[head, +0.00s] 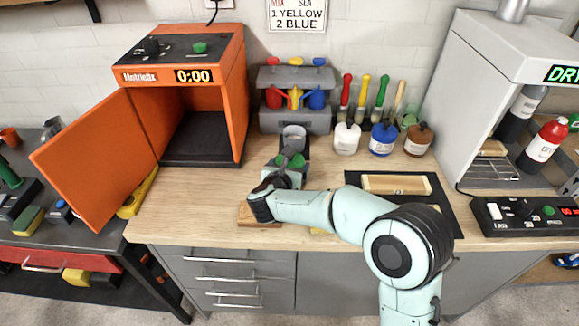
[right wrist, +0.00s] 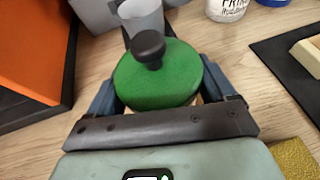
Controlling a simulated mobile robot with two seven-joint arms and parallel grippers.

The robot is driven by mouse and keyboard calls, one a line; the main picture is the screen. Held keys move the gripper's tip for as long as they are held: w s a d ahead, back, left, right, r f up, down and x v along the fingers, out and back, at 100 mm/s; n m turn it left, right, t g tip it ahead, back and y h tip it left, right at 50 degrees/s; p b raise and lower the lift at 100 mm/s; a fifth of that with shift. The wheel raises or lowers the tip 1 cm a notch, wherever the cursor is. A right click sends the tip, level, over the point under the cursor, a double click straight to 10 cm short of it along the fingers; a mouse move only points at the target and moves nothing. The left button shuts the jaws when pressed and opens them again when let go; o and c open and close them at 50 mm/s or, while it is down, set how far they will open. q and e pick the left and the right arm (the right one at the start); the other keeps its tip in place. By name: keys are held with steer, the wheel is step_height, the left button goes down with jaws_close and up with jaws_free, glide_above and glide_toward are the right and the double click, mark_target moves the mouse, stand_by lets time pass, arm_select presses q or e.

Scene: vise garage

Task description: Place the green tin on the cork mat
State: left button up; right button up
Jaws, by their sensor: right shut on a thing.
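The green tin has a round green lid with a black knob. It sits between the fingers of my right gripper (right wrist: 160,92) in the right wrist view, where its lid (right wrist: 150,82) shows from above. In the head view the green tin (head: 296,161) is partly hidden by my right gripper (head: 289,168), which is shut on it near the middle of the wooden worktop. Whether the tin touches the worktop is hidden. A tan, cork-coloured mat (head: 246,216) lies near the front edge, partly covered by my right wrist. My left gripper is not in view.
A grey holder with a pale cup (head: 293,134) stands just behind the tin. The orange cabinet (head: 240,95) with its open door is at left. White, blue and brown jars (head: 347,139) stand behind to the right. A black mat (head: 440,205) bears a wooden block.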

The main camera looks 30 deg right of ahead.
steer(key=o, duration=1.3)
steer(key=shift+c, duration=0.2)
steer(key=shift+r+p, duration=0.25)
steer(key=shift+p, duration=0.15)
steer(key=b+v, duration=0.1)
steer(key=v, duration=1.1)
steer(key=shift+s+f, duration=0.1)
steer(key=shift+f, duration=0.05)
steer(key=shift+a, duration=0.1)
